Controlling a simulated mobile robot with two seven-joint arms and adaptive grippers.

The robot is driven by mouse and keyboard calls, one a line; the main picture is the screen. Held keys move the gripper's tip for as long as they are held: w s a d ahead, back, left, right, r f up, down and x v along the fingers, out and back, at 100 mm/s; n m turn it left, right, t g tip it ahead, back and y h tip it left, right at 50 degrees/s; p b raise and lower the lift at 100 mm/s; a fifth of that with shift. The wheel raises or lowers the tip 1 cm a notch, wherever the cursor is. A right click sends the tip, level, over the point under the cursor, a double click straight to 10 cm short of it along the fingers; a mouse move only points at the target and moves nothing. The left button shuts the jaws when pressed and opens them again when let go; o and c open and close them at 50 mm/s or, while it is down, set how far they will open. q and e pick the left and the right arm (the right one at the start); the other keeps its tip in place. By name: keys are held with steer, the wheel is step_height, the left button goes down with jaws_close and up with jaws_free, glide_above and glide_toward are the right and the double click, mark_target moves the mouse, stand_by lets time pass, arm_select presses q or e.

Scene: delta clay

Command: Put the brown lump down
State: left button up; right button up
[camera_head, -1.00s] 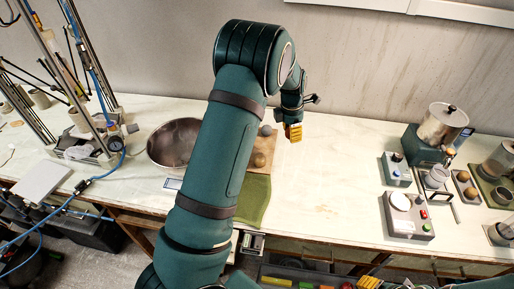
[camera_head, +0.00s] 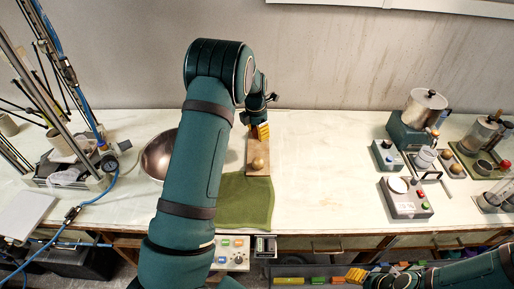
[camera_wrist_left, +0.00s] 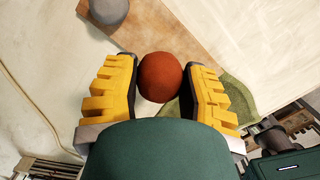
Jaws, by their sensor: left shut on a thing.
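The brown lump (camera_wrist_left: 160,77), round and reddish-brown, sits between the yellow fingers of my left gripper (camera_wrist_left: 157,88), which is shut on it. In the head view my left gripper (camera_head: 263,131) is at the far part of a wooden board (camera_head: 251,146); the held lump cannot be made out there. A tan lump (camera_head: 258,163) rests on the board's near part. A grey lump (camera_wrist_left: 109,12) is on the board in the wrist view. Whether the held lump touches the board is unclear. My right gripper (camera_head: 357,275) shows low in the head view, its opening unclear.
A green cloth (camera_head: 245,201) lies in front of the board. A metal bowl (camera_head: 158,158) is on the left, partly behind my left arm. A grey control box (camera_head: 405,198) and other devices stand on the right. The table between board and devices is clear.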

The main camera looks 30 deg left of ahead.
mark_target(259, 150)
arm_select(q)
step_height(259, 150, down, 7)
steer(key=shift+w+f, duration=0.1)
steer(key=shift+f, duration=0.05)
stand_by(0.4)
steer(key=o, duration=1.2)
steer(key=shift+f, duration=0.1)
steer(key=shift+c, duration=0.2)
steer(key=r, duration=0.8)
steer(key=s+r, duration=0.1)
steer(key=r, duration=0.3)
steer(key=shift+s+a+r, duration=0.1)
steer(key=shift+a+r, duration=0.05)
